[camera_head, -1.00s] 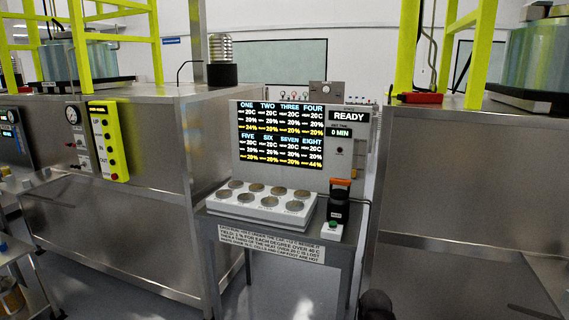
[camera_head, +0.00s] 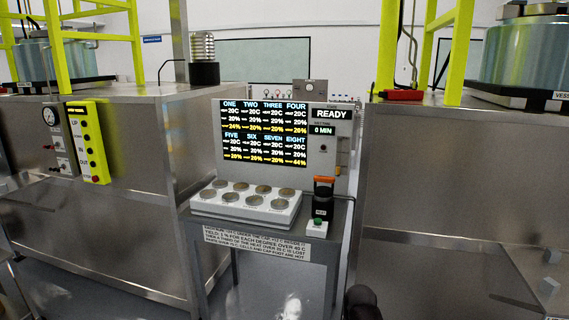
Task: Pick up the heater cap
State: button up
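A black upright cylinder with an orange handle on top (camera_head: 323,198), which looks like the heater cap, stands at the right side of a small metal table (camera_head: 262,246). Its label is too small to read. To its left is a white block (camera_head: 213,211) with several round metal discs on top. In front of it is a small box with a green button (camera_head: 317,226). A dark rounded part at the bottom edge may be mine. No gripper fingers show, and nothing touches the black cylinder.
A display panel reading READY (camera_head: 264,135) stands behind the block. Large steel cabinets flank the table, left (camera_head: 130,150) and right (camera_head: 450,170), with yellow frames above. A yellow control box (camera_head: 89,142) hangs on the left cabinet. Floor shows in front of the table.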

aim_at(322, 194)
jog(key=z, duration=0.05)
jog(key=i, duration=1.1)
jog(key=z, duration=0.4)
